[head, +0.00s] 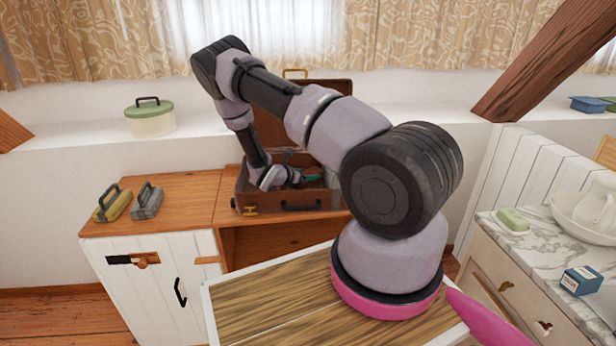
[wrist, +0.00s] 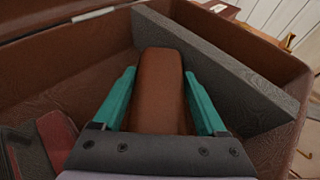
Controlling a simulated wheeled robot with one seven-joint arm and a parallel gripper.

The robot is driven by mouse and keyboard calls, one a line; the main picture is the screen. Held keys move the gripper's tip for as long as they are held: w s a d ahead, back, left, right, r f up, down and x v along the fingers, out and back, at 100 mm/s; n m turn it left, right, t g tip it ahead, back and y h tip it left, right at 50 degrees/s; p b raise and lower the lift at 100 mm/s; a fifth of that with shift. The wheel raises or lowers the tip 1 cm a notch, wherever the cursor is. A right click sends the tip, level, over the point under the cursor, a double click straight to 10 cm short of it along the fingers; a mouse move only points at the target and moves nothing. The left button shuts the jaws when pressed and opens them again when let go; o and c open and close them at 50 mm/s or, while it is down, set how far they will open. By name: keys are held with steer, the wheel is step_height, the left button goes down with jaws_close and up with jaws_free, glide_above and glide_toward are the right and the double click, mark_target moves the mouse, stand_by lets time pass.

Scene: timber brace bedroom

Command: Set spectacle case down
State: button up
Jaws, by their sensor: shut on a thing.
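My gripper (wrist: 160,76) has teal fingers, shut on the brown spectacle case (wrist: 159,95), one finger along each side. The case is long with a rounded far end. The gripper and case are inside an open brown suitcase (wrist: 70,62), beside a dark grey slanting panel (wrist: 222,72) on the right. Whether the case touches the suitcase floor I cannot tell. In the head view the open suitcase (head: 262,205) stands on the wooden cabinet top. There the teal fingers (head: 313,176) show inside it, and the spectacle case is hard to make out.
A dark red item (wrist: 57,140) lies at the left of the suitcase in the wrist view. On the cabinet top (head: 185,187), a yellow (head: 113,206) and a grey handled object (head: 147,203) stand left of the suitcase. A lidded green-and-cream container (head: 150,122) sits on the ledge behind.

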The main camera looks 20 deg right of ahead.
steer(key=shift+f, duration=0.25)
steer(key=shift+f, duration=0.5)
steer(key=o, duration=1.3)
steer(key=shift+o, duration=0.2)
